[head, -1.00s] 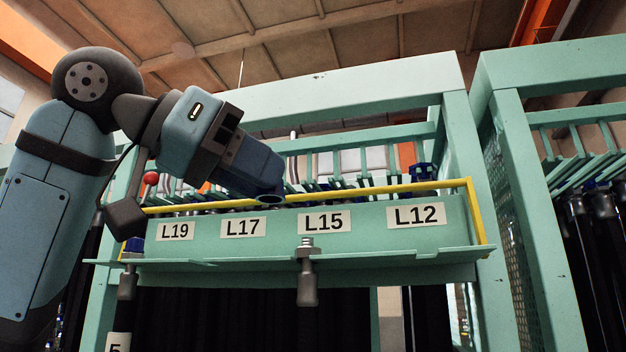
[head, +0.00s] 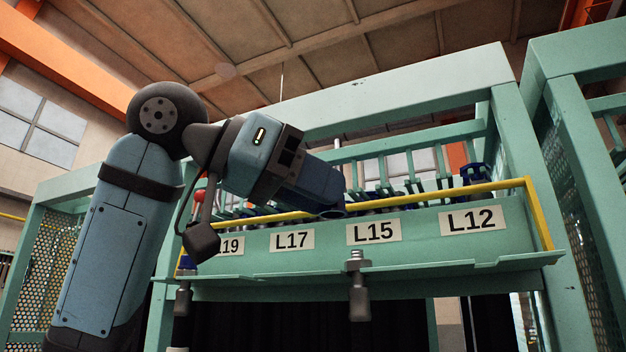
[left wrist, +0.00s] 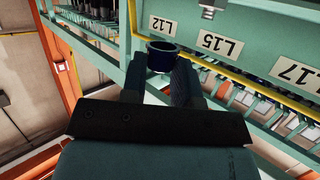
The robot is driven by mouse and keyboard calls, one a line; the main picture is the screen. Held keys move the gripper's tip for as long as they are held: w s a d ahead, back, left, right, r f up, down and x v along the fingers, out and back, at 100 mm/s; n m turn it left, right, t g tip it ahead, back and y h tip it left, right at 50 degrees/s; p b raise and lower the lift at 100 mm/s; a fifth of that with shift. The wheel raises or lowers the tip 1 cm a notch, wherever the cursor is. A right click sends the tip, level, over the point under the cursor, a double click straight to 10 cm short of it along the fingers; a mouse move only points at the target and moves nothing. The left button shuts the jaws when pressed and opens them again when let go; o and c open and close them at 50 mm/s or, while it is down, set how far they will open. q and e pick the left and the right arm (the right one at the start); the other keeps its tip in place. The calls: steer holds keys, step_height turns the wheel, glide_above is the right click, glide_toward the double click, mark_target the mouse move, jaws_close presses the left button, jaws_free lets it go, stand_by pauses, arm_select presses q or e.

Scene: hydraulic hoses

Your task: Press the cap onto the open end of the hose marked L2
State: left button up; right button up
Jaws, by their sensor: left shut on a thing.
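My left gripper (head: 325,196) is shut on a dark blue cap (head: 333,213), a short cup whose rim shows below the fingers. In the left wrist view the cap (left wrist: 162,56) sits between the two fingertips, its round opening visible. In the head view the cap appears in front of the yellow rail, above and between the labels L17 (head: 292,240) and L15 (head: 374,231). A bare metal hose fitting (head: 358,287) hangs through the shelf below L15. I see no label reading L2. My right gripper is not in view.
The green rack has a shelf (head: 450,264) edged above by a yellow rail (head: 450,192). Labels L12 (head: 473,220) and L19 mark it too. A blue-topped fitting (head: 184,295) hangs at left. A red ball (head: 199,196) shows beside my arm. Another blue cap (head: 477,177) stands behind the rail.

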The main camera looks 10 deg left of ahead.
arm_select(q)
steer(key=shift+w+d+f+p, duration=0.15)
steer(key=shift+w+d, duration=0.25)
steer(key=shift+w, duration=0.8)
steer(key=shift+w+d+p, duration=0.2)
steer(key=shift+w+d, duration=0.2)
steer(key=shift+w, duration=0.85)
steer(key=shift+w+d+f+p, duration=0.15)
steer(key=shift+w+d, duration=0.25)
steer(key=shift+w, duration=0.95)
steer(key=shift+f+b, duration=0.6)
steer(key=shift+f, duration=0.65)
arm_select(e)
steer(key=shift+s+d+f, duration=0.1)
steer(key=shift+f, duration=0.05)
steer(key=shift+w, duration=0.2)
arm_select(q)
steer(key=shift+f, duration=0.2)
steer(key=o, duration=1)
steer(key=shift+c, duration=0.2)
